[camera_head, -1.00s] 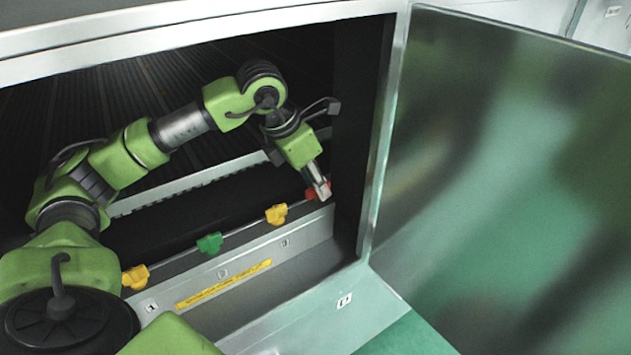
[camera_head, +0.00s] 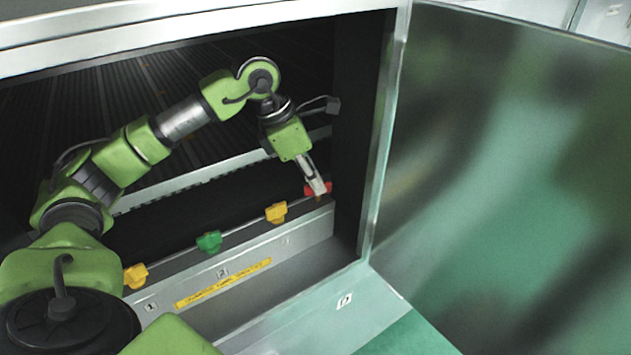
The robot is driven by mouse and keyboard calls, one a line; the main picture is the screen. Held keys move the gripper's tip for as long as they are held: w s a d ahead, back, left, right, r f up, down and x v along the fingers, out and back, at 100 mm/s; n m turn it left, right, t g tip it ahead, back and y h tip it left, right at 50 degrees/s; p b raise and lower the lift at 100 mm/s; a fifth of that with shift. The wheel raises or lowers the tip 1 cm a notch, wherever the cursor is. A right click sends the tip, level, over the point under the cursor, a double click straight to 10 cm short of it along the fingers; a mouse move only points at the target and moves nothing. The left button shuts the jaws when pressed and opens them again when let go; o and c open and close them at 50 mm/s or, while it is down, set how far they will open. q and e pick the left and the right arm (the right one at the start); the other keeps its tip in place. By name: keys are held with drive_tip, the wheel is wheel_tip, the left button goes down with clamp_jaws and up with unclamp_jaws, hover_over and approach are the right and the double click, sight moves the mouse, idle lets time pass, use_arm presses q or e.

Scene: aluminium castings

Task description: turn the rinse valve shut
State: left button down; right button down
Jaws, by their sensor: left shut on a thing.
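A row of coloured valve handles runs along a rail inside the open cabinet. A red valve handle (camera_head: 327,188) is at the right end. A yellow handle (camera_head: 276,212), a green handle (camera_head: 209,242) and another yellow handle (camera_head: 135,276) follow to the left. Which one is the rinse valve I cannot read. My left gripper (camera_head: 319,190) reaches down from above and is shut on the red handle, partly hiding it. My right gripper is not in view.
A yellow label strip (camera_head: 223,283) and small number plates are on the metal ledge below the handles. The cabinet's right frame post (camera_head: 383,140) stands close right of my left gripper. A large open door panel (camera_head: 500,180) fills the right side.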

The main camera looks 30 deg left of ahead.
use_arm(q)
drive_tip(key=m+g+h, duration=0.1)
drive_tip(key=m, duration=0.2)
drive_tip(key=shift+w+r+m, duration=0.1)
drive_tip(key=shift+m, duration=0.3)
drive_tip(key=m+g+p, duration=0.1)
drive_tip(key=m, duration=0.2)
drive_tip(key=shift+w+m+h, duration=0.1)
drive_tip(key=shift+m+h, duration=0.2)
drive_tip(key=m+g, duration=0.1)
drive_tip(key=m, duration=0.2)
drive_tip(key=shift+w+g+p, duration=0.1)
drive_tip(key=shift+g+p, duration=0.2)
drive_tip(key=shift+a+m+g, duration=0.1)
drive_tip(key=shift+m+g, duration=0.5)
drive_tip(key=shift+m, duration=1.2)
drive_tip(key=c, duration=2.2)
unclamp_jaws()
drive_tip(key=shift+o, duration=0.2)
